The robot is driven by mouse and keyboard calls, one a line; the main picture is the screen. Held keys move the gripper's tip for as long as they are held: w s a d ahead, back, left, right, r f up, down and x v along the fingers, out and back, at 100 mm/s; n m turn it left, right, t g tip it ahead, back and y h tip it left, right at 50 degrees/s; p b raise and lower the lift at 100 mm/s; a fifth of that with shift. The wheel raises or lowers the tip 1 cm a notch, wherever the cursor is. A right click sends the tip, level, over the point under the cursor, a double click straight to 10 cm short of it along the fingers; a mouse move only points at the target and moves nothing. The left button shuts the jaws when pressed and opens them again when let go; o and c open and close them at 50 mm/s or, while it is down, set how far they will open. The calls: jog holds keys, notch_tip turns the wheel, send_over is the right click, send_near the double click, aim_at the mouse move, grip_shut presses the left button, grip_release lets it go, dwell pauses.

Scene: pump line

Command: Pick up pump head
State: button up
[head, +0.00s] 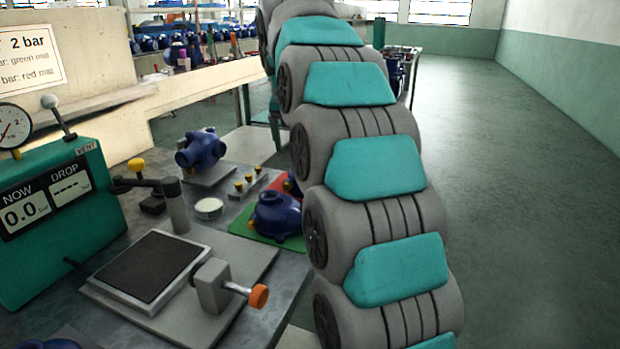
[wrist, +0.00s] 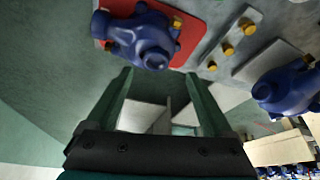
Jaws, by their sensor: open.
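Blue pump heads stand on the bench. One (head: 277,215) is on a green mat (head: 243,223), and another (head: 201,150) is on a grey plate (head: 208,177) farther back. A third (wrist: 140,38), with brass-coloured fittings, sits on a red mat (wrist: 190,38) in the wrist view; in the head view my arm mostly hides that mat. My gripper (wrist: 159,76) is open and empty, its two green fingers spread apart. The pump head on the red mat is beyond the fingertips, apart from them. The head view does not show the gripper.
A green test box (head: 60,215) with a gauge stands at the left. A fixture with a black pad (head: 150,266) and an orange-knobbed clamp (head: 258,296) is in front. A strip with brass pegs (head: 248,184) lies near the mats. Open floor (head: 530,200) is at the right.

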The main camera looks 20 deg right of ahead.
jog(key=x, duration=0.4)
jog(key=shift+d+f+p, duration=0.3)
jog(key=shift+d+f, duration=0.05)
jog(key=shift+d, duration=0.1)
jog(key=shift+c, duration=0.3)
jog(key=shift+s, duration=0.1)
grip_shut()
